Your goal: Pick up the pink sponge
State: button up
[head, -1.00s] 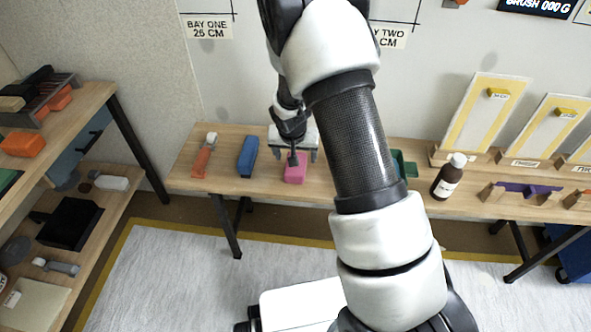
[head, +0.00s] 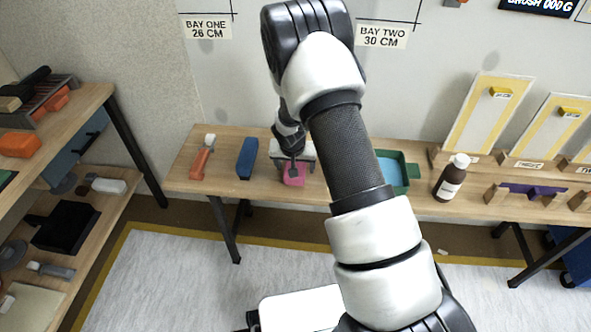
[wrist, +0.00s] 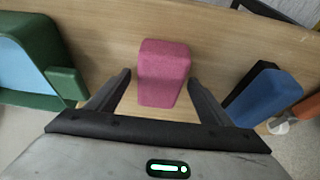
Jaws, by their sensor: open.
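The pink sponge (head: 294,174) lies on the wooden bench, with my gripper (head: 294,172) just above and around it. In the wrist view the pink sponge (wrist: 163,72) is in the middle, between and slightly beyond the two dark fingers of my gripper (wrist: 158,92). The fingers are spread, one on each side of it, with a visible gap on both sides. Nothing is held. In the head view part of the sponge is hidden by my gripper.
A blue block (head: 247,158) and an orange-handled tool (head: 202,158) lie left of the sponge on the bench (head: 225,178). A green tray (head: 408,170) with blue inside and a brown bottle (head: 451,177) stand to the right.

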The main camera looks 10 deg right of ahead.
jog(key=shift+f+b, duration=0.25)
jog(key=shift+b, duration=0.15)
dwell(0.5)
jog(key=c, duration=1.1)
jog(key=shift+r+p, duration=0.6)
jog(key=shift+p, duration=0.15)
notch_tip(320, 180, up, 9)
jog(key=shift+r+p, duration=0.2)
jog(key=shift+p, duration=0.8)
